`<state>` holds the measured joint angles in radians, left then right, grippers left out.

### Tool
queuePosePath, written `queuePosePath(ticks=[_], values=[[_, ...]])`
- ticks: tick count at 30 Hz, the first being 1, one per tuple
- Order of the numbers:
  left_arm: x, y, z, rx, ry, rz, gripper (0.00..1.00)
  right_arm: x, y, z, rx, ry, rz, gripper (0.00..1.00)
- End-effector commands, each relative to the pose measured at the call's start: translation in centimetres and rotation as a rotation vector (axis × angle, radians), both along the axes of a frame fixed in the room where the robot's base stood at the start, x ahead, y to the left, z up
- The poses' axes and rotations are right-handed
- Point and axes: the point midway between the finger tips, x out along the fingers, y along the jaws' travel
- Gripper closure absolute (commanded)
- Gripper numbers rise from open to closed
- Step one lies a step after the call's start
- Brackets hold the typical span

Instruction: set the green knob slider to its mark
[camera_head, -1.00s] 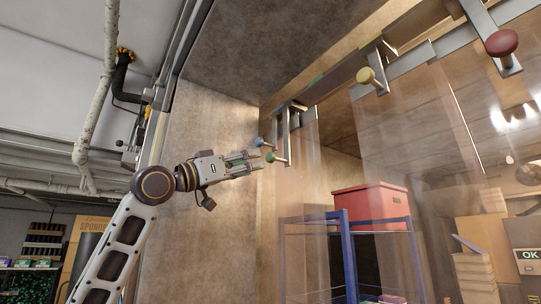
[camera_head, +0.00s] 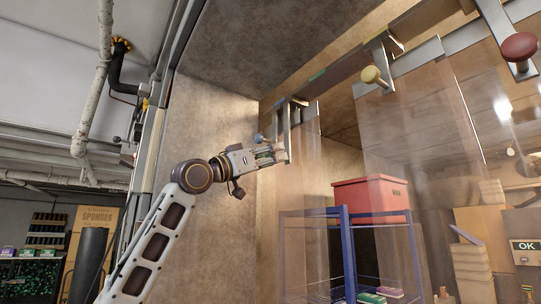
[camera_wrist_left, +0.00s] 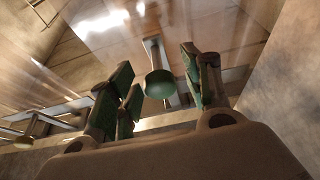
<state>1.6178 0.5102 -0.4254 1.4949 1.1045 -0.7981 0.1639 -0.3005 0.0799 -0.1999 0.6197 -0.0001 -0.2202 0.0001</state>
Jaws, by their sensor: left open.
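The green knob (camera_wrist_left: 160,84) shows in the left wrist view as a round green disc on a metal bracket, between the two green-padded fingers of my left gripper (camera_wrist_left: 157,68). The fingers are open, with a visible gap on each side of the knob. In the head view my left gripper (camera_head: 278,154) is at the hanging bracket at the left end of the overhead rail (camera_head: 347,65), and its fingers hide the green knob. A green patch (camera_head: 317,75) shows on the rail, up and to the right. My right gripper is not in view.
A yellow knob (camera_head: 370,74) and a red knob (camera_head: 519,47) hang farther right along the rails. Clear strips hang below; a blue rack (camera_head: 347,255) with a red box (camera_head: 371,201) stands behind them.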

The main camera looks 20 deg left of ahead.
Motion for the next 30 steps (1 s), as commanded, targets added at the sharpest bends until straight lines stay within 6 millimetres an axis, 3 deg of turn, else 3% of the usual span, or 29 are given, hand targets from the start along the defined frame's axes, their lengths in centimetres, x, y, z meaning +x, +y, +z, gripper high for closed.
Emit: queuePosePath(ticks=[7,18,30], values=[[0.0,0.0,0.0,0.000,0.000,0.000,0.53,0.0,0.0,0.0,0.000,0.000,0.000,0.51],[0.0,0.0,0.0,0.000,0.000,0.000,1.00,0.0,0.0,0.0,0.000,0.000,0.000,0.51],[-1.1,-0.5,0.0,0.003,-0.002,-0.003,1.00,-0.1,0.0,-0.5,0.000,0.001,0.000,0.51]])
